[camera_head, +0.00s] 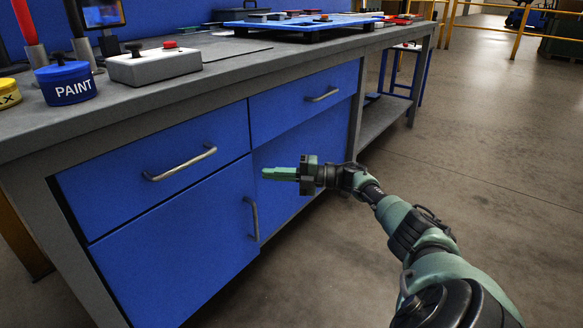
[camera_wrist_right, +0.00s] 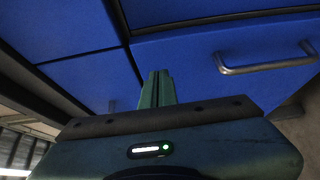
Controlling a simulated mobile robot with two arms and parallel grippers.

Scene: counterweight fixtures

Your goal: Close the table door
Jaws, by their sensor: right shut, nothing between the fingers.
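The grey workbench (camera_head: 105,115) has blue fronts. The lower left door (camera_head: 170,245) has a vertical handle (camera_head: 252,218) at its right edge. The lower right door (camera_head: 315,150) is partly hidden behind my right gripper. Both look about flush with the frame; I cannot tell if either is slightly ajar. My right gripper (camera_head: 270,173) is shut and empty, in front of the lower right door, fingers pointing left. In the right wrist view its fingers (camera_wrist_right: 157,88) show before blue panels. My left gripper is not in view.
Two drawers, left (camera_head: 150,160) and right (camera_head: 300,100), sit above the doors with protruding handles. The benchtop holds a paint can (camera_head: 66,84), a grey button box (camera_head: 153,65) and a blue tray (camera_head: 305,22). The floor (camera_head: 480,150) at right is clear.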

